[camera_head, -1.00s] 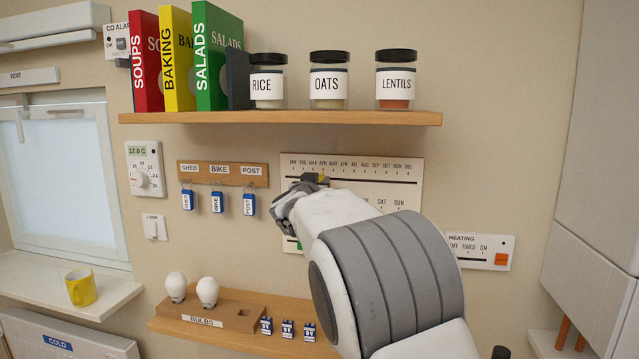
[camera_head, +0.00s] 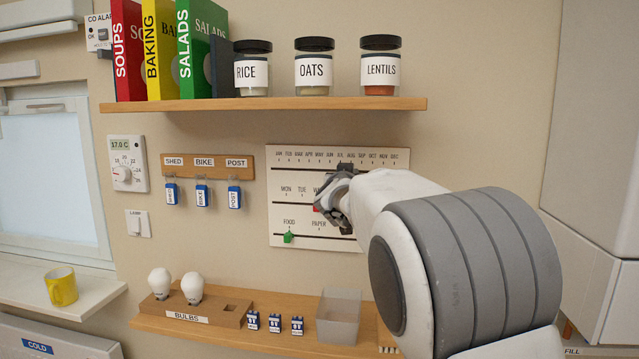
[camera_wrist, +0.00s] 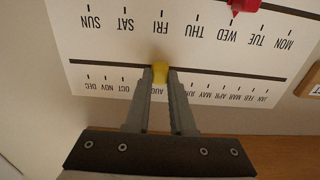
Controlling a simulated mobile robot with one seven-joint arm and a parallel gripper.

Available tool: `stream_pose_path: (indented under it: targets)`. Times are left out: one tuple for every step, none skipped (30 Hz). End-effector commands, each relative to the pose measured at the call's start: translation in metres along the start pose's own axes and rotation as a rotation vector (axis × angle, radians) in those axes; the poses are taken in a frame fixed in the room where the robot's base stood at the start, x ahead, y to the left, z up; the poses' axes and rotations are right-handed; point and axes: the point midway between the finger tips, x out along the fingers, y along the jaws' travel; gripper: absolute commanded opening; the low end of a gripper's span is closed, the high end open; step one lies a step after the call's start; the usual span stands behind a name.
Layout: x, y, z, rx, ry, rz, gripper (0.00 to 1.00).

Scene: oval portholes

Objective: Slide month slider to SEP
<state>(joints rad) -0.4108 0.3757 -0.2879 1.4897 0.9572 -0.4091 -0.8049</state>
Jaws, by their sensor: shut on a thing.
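The white calendar board (camera_head: 290,215) hangs on the wall below the shelf, with month, weekday and FOOD/PAPER rows. The wrist view shows it upside down. The yellow month slider (camera_wrist: 160,70) sits on the top track, close to AUG. SEP is hidden behind a finger, on the OCT side of the slider. My gripper (camera_wrist: 161,77) is shut on the yellow slider, a finger on each side. In the head view my gripper (camera_head: 345,172) covers the slider and part of the top track.
A red slider (camera_wrist: 245,5) is near WED on the weekday row. A green slider (camera_head: 288,237) is below FOOD. The wooden shelf (camera_head: 270,105) with books and jars is above the board. Key tags hang to its left.

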Motion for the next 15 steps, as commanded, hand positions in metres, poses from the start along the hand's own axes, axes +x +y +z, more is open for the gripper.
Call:
stream_pose_path:
  targets:
    - [0.000,0.013,0.002,0.000,0.003,0.005,0.00]
    - [0.000,0.017,0.002,0.001,0.003,0.005,0.00]
    - [0.000,0.022,0.001,0.000,0.003,0.005,0.00]
    - [0.000,0.025,0.001,-0.001,0.002,0.005,0.00]
    - [0.000,0.027,0.001,-0.001,0.001,0.004,0.00]
    - [0.000,0.028,0.001,0.000,0.001,0.004,0.00]
    - [0.000,0.029,0.000,0.000,0.000,0.003,0.00]
    - [0.000,0.029,0.000,0.000,0.000,0.003,0.00]
    - [0.000,0.029,0.000,-0.001,0.000,0.002,0.00]
    - [0.000,0.029,-0.001,-0.001,0.000,0.002,0.00]
    - [0.000,0.029,-0.001,-0.001,0.000,0.002,0.00]
    - [0.000,0.029,-0.001,-0.001,0.000,0.002,0.00]
    - [0.000,0.028,-0.001,-0.001,0.000,0.002,0.00]
    - [0.000,0.028,-0.001,-0.001,0.000,0.002,0.00]
    - [0.000,0.028,0.000,-0.001,0.000,0.002,0.00]
